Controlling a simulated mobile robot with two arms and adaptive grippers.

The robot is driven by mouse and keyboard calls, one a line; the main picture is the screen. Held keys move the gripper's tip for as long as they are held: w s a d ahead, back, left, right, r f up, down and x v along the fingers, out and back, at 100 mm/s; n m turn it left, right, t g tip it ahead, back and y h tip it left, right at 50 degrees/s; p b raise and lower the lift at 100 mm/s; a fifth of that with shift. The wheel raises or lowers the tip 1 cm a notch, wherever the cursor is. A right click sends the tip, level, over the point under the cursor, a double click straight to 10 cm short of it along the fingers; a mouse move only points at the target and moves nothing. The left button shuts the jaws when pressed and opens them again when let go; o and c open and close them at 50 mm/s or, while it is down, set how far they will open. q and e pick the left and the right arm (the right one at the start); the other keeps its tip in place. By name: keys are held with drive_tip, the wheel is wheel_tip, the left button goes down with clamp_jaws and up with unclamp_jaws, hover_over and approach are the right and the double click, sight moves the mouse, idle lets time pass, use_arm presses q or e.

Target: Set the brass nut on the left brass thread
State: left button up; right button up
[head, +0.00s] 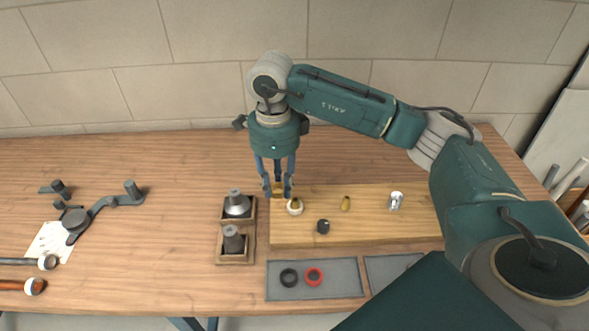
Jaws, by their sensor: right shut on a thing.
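My right gripper (277,190) points straight down over the left end of the wooden board (380,228). It is shut on a small brass piece, which looks like the brass nut (278,189). Just right of and below the fingertips is a pale ring-shaped fitting with a brass-coloured centre (295,207), apparently the left brass thread. The nut appears beside and slightly behind it; I cannot tell its height or whether they touch. A second brass stub (345,203) stands farther right on the board. My left gripper is not in view.
A chrome fitting (396,201) and a dark cap (323,227) are on the board. A grey tray (340,284) in front holds a black and a red ring. Tools lie far left, with bare table between.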

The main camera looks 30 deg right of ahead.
sight(295, 199)
drive_tip(key=d+m, duration=0.1)
drive_tip(key=m, duration=0.2)
drive_tip(key=w+d+f+m+p, duration=0.1)
drive_tip(key=d+m, duration=0.1)
drive_tip(key=m, duration=0.1)
drive_tip(key=d+f+m, duration=0.1)
drive_tip(key=d+m, duration=0.1)
drive_tip(key=m, duration=0.2)
drive_tip(key=shift+w+d+p, duration=0.1)
drive_tip(key=shift+w+p, duration=0.15)
drive_tip(key=shift+p, duration=0.1)
drive_tip(key=shift+d+f+m, duration=0.25)
drive_tip(key=shift+d+m, duration=0.15)
drive_tip(key=shift+m, duration=0.3)
use_arm(q)
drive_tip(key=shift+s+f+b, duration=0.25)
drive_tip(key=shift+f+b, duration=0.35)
drive_tip(key=shift+b, duration=0.55)
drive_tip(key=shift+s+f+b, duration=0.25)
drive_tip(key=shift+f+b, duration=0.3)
drive_tip(key=shift+b, duration=0.6)
use_arm(e)
drive_tip(key=shift+w+f, duration=0.1)
drive_tip(key=shift+f, duration=3.4)
